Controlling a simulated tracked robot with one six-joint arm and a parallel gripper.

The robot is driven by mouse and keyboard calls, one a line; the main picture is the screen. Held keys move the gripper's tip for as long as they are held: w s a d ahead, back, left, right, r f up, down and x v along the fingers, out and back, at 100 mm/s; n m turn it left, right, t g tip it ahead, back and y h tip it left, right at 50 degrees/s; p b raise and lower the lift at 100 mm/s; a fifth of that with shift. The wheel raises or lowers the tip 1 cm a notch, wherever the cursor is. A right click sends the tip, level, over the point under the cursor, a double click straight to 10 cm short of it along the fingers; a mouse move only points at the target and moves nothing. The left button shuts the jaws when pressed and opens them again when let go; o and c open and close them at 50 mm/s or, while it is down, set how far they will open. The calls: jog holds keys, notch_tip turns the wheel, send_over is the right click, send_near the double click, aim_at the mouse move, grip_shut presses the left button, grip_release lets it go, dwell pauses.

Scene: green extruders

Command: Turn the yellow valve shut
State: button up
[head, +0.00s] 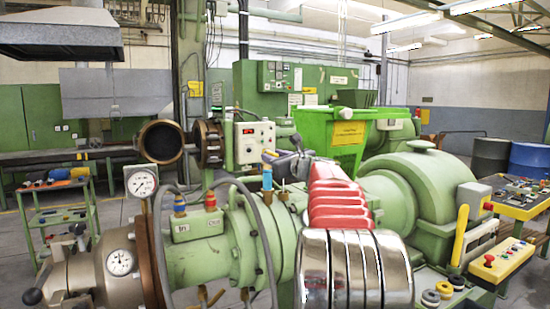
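No part is clearly readable as a yellow valve. A long upright yellow lever (460,235) stands at the right, beside the large green housing. Small yellow handles (215,297) show under the green extruder barrel (200,250), partly cut off by the bottom edge. My arm, chrome and red, rises from the bottom middle and hides part of the extruder behind it. My gripper (283,160) is the small grey end past the red part, in front of the extruder and left of the yellow lever, apart from it. Its fingers are too small to tell open or shut.
Pressure gauges (141,182) and a grey hose (250,215) stand at the left. A green hopper (345,135) is behind my arm. A yellow control box (500,260) and a tool table (520,197) are at the right. Grey floor shows between machine and left cart (60,208).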

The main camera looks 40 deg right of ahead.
grip_shut()
dwell(0.3)
jog(key=shift+d, duration=0.15)
